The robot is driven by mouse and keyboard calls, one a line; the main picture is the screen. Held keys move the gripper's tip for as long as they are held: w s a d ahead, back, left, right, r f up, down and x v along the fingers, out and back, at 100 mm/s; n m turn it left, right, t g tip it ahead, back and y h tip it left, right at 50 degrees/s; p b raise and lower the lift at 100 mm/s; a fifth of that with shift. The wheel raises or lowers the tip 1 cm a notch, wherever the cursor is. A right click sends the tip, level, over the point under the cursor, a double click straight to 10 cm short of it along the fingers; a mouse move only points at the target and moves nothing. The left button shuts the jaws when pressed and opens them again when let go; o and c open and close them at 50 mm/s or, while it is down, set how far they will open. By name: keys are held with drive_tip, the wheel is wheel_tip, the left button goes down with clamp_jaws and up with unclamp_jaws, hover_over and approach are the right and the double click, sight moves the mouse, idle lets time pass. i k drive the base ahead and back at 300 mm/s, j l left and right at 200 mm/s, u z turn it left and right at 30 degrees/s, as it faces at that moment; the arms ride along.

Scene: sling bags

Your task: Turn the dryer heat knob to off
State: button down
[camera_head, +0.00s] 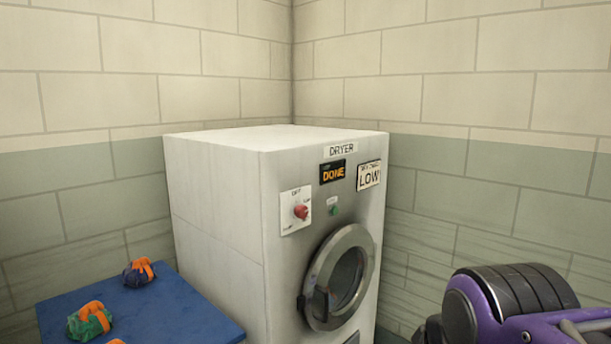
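The white dryer (215,215) stands in the room corner, its front turned to the right. The red heat knob (301,212) sits on a white plate at the upper left of that front. Small labels surround it; the top one seems to read OFF, and the others are too small to read surely. I cannot tell which label the knob points at. My gripper is not in view; a purple and black part at the lower right appears to be my arm, apart from the dryer.
A dark display (333,171) reads DONE. A green button (334,211) sits right of the knob. The round door (343,278) below looks shut. A blue table (150,312) at the lower left holds small bundles with orange straps (140,272). Space before the knob looks clear.

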sight(300, 211)
drive_tip(key=u, duration=0.3)
drive_tip(key=i+j+z, duration=0.15)
drive_tip(key=j, duration=0.15)
drive_tip(key=i+j+z, duration=0.15)
drive_tip(key=j, duration=0.2)
drive_tip(key=i+l+u, duration=0.15)
drive_tip(key=i, duration=0.2)
drive_tip(key=i+l+u, duration=0.3)
drive_tip(key=l+u, duration=0.25)
drive_tip(key=l, duration=0.55)
